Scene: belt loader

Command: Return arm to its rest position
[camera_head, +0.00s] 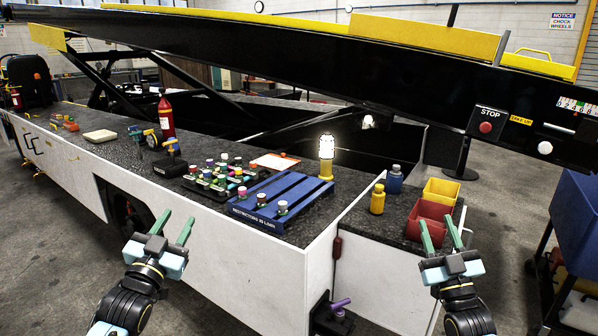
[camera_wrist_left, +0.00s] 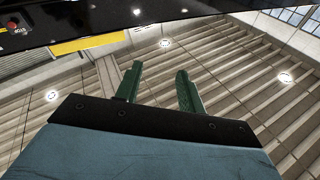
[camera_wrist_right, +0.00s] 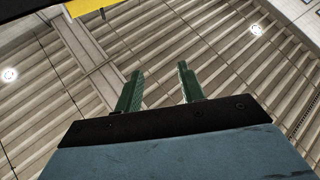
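My left gripper (camera_head: 173,229) is in front of the white side of the loader, with its green fingers pointing up and apart. Its fingers (camera_wrist_left: 158,82) also show apart and empty in the left wrist view, against the ceiling. My right gripper (camera_head: 441,232) is in front of the loader's right end, below the red bin, with its fingers apart. In the right wrist view its fingers (camera_wrist_right: 160,85) are apart with nothing between them. Neither gripper visibly touches anything.
The dark loader deck (camera_head: 330,208) carries a blue pallet (camera_head: 281,197) with several small capped items, a lit lamp (camera_head: 326,157), a yellow bottle (camera_head: 377,199), a blue bottle (camera_head: 394,180), a red bin (camera_head: 429,222) and a yellow bin (camera_head: 441,191). A black belt boom (camera_head: 330,62) crosses above.

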